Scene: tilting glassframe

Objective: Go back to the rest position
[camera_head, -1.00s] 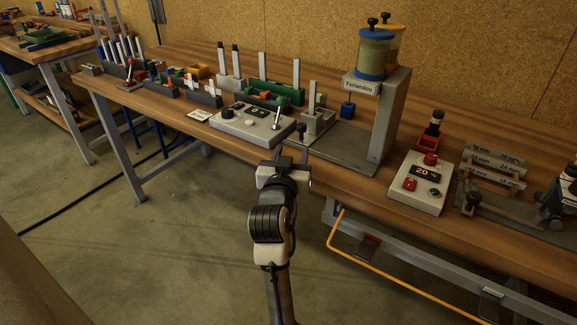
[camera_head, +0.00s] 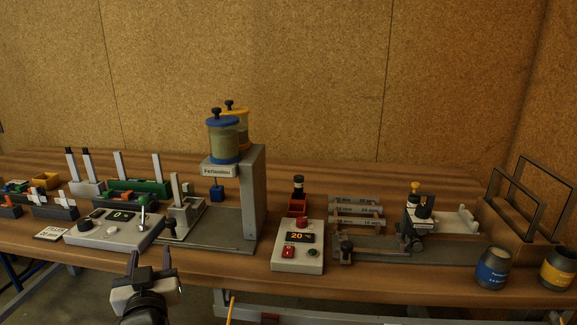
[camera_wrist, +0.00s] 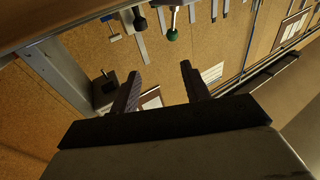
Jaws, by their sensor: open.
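My gripper (camera_head: 152,264) shows at the lower left of the head view, in front of the bench edge. Its two fingers are apart with nothing between them. In the wrist view my gripper (camera_wrist: 160,85) is open and empty, with the fingers pointing up the picture. A green-knobbed lever (camera_wrist: 171,34) and a black-knobbed lever (camera_wrist: 140,24) show beyond the fingertips there, apart from them. The grey control box (camera_head: 115,228) with a small display and levers stands on the bench just beyond my gripper in the head view.
The wooden bench (camera_head: 375,285) spans the view. A grey dispenser stand (camera_head: 252,195) with blue and yellow canisters rises mid-bench. Right of it are a control box reading 20 (camera_head: 298,247), a fixture, a blue cup (camera_head: 493,268), a yellow cup (camera_head: 558,270) and upright frames (camera_head: 545,190).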

